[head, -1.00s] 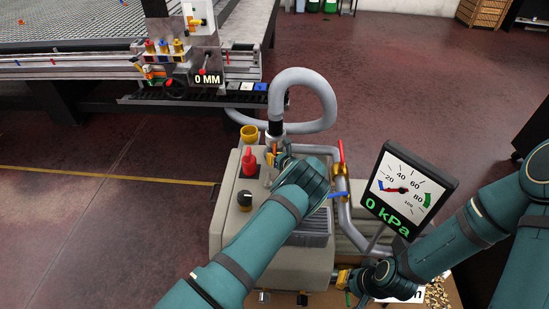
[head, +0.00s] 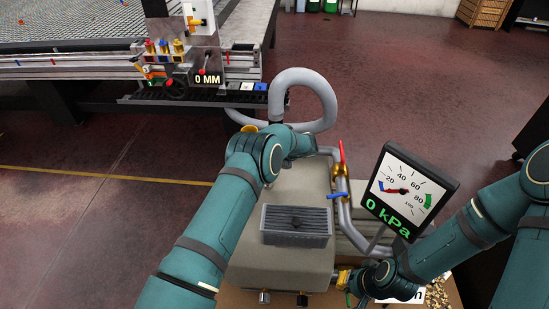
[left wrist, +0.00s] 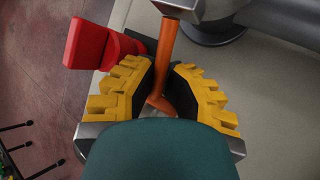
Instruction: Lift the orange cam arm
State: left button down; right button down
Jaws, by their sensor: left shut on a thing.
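The orange cam arm (left wrist: 171,45) shows in the left wrist view as a slim orange bar between the yellow-padded fingers of my left gripper (left wrist: 162,72). The fingers are closed on it, one on each side. Its upper end meets a grey metal cylindrical part.
A red knob (left wrist: 92,45) stands close left of the left gripper. The beige pump cabinet (head: 310,185) carries a grey finned block (head: 297,226). A pipe with red (head: 341,151) and blue handles runs at its right. A gauge (head: 400,192) reads 0 kPa. A grey hose (head: 325,100) loops behind.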

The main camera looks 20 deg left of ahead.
pick_arm(q)
jog(key=shift+s+a+f, duration=0.1)
jog(key=shift+s+f, duration=0.4)
jog(key=shift+f, duration=0.1)
jog(key=shift+c, duration=0.8)
grip_release()
jog(key=shift+r, duration=0.15)
jog(key=shift+w+r, duration=0.1)
jog(key=shift+r, duration=0.1)
jog(key=shift+d+r, duration=0.4)
jog(key=v, duration=1.1)
jog(key=shift+f, duration=0.1)
jog(key=shift+c, duration=0.2)
